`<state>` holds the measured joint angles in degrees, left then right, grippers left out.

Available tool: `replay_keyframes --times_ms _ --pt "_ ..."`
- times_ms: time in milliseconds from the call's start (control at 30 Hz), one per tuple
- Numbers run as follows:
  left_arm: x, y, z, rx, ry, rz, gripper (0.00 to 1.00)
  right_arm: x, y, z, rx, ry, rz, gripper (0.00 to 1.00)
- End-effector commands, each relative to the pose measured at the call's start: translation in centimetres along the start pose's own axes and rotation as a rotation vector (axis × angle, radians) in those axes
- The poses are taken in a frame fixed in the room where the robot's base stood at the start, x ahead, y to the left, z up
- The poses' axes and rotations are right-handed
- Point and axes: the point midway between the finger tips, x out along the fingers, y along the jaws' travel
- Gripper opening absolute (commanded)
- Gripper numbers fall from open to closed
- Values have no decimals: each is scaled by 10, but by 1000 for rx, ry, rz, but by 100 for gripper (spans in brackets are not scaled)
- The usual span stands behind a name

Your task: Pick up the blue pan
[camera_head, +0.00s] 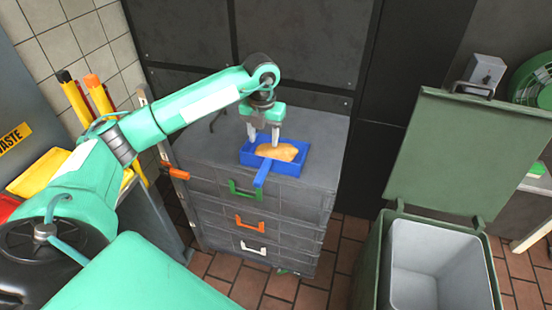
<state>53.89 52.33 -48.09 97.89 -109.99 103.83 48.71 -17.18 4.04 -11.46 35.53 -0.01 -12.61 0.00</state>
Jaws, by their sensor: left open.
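The blue pan (246,156) is a shallow rectangular tray with a short blue handle pointing toward me. It rests on top of the grey drawer cabinet (205,146), near its front edge. A golden-brown piece of bread (278,152) lies in the pan. My left gripper (264,137) points down over the pan's back left part, with its two pale fingers apart. I cannot tell whether the fingers touch the pan. My right gripper is not in the view.
The cabinet has drawers with green, orange and white handles (251,222). A green bin (372,262) with its lid (465,150) raised stands at right. Yellow and orange-handled tools (97,92) stand at left. A dark wall is close behind the cabinet. Brick-tiled floor shows in front.

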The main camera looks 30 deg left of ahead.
Motion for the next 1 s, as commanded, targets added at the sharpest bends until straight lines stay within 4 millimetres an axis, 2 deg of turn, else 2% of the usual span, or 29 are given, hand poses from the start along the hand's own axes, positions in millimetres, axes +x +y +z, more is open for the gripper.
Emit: replay_keyframes --times_ms 400,667,800,1000 --pt "71 0 0 0 4 2 49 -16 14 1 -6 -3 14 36" --pt "90 -1 0 0 4 1 49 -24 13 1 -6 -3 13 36" --pt "110 -3 2 0 6 1 49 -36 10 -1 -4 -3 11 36" --pt "133 -3 3 1 3 0 49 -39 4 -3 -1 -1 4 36"
